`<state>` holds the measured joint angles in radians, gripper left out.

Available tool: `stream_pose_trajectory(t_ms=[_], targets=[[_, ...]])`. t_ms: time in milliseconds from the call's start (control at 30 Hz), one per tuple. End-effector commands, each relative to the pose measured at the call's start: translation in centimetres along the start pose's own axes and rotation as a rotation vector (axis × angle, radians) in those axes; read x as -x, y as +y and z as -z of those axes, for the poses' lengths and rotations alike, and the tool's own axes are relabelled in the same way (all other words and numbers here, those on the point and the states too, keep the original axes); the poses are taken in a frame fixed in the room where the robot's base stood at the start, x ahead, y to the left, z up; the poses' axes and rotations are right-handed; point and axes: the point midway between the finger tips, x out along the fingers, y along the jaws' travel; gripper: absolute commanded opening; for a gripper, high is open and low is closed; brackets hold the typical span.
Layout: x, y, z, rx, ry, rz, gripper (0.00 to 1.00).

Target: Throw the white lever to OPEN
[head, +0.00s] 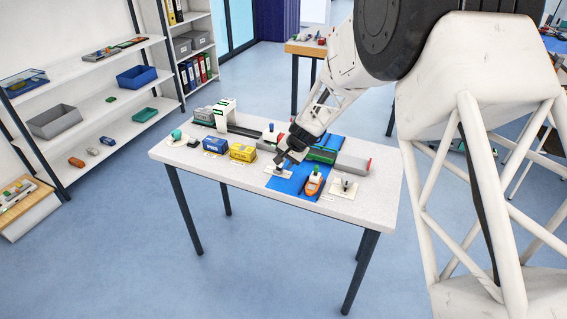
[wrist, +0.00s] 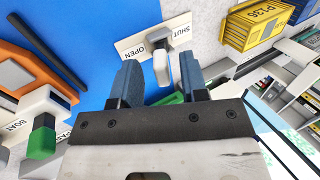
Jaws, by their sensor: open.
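The white lever (wrist: 161,68) stands out from a dark pivot on a white plate (wrist: 130,47) in the wrist view. The plate reads OPEN at the left and SHUT at the right, and the lever shows between the two words. I cannot tell which word it leans toward. My gripper (wrist: 160,63) is open, with one blue-grey finger on each side of the lever and gaps visible. In the head view my gripper (head: 284,157) is low over the plate (head: 279,170) and hides most of the lever.
An orange boat (head: 313,186) and another small plate with a fitting (head: 345,188) are to the right. Yellow (head: 243,152) and blue (head: 215,145) containers stand to the left. The table's front edge is close.

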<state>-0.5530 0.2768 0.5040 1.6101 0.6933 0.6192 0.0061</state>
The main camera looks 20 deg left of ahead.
Motion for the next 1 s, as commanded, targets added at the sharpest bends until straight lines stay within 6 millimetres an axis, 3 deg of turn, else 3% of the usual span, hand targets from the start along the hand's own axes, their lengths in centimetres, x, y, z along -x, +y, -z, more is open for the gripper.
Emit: stream_pose_trajectory(t_ms=[500,1000], targets=[[6.0,0.0,0.0,-0.001,0.001,0.001,0.40],[6.8,0.0,0.0,0.000,0.000,0.000,0.40]])
